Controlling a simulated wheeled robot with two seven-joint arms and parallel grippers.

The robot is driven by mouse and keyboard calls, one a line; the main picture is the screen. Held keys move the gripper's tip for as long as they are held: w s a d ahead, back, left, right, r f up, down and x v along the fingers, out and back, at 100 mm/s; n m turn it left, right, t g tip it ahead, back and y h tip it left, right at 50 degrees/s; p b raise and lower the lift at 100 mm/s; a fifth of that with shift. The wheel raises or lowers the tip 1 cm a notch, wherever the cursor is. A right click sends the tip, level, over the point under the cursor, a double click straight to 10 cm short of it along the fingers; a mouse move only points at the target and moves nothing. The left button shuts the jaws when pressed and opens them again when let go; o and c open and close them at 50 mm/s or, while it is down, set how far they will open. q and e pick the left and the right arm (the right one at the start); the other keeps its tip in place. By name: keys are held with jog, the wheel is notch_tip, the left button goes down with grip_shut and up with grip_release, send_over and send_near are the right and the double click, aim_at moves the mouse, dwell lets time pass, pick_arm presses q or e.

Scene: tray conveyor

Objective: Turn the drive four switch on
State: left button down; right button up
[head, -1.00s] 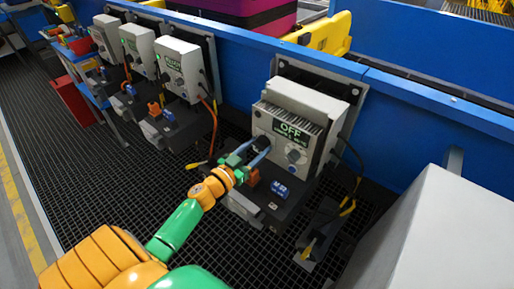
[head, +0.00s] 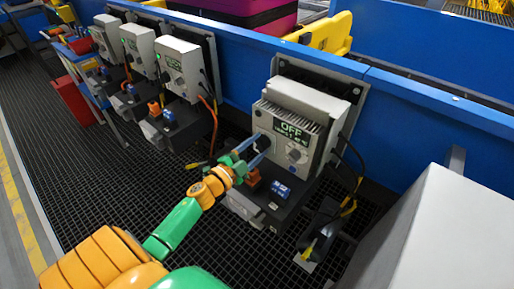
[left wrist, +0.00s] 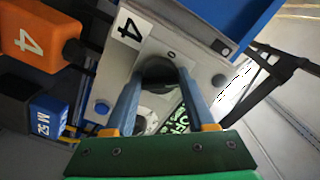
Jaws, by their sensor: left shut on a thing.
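The drive four box (head: 302,103) is grey, with a ribbed side and a lit display (head: 291,129) reading OFF. In the left wrist view its face (left wrist: 118,65) carries a white label "4" (left wrist: 128,28). The dark round switch (left wrist: 157,72) on that face sits between the fingers of my left gripper (left wrist: 160,82). In the head view the left gripper (head: 258,148) reaches the lower left of the box front and mostly covers the switch. The left gripper is shut on the switch. My right gripper is not in view.
A second, grey knob (head: 297,155) is right of the switch. Below are an orange block (left wrist: 42,42) marked 4 and a blue block (head: 280,188). Similar drive boxes (head: 178,68) stand to the left along the blue rail (head: 420,110). A large grey housing (head: 450,235) is at right.

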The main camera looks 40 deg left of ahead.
pick_arm(q)
jog(key=m+b, duration=0.1)
jog(key=m, duration=0.5)
jog(key=shift+m, duration=0.4)
jog(key=shift+r, duration=0.1)
dwell(0.3)
jog(key=shift+c, duration=1.2)
grip_release()
jog(key=s, duration=0.7)
jog(key=shift+a+b, duration=0.3)
jog(key=shift+b, duration=0.05)
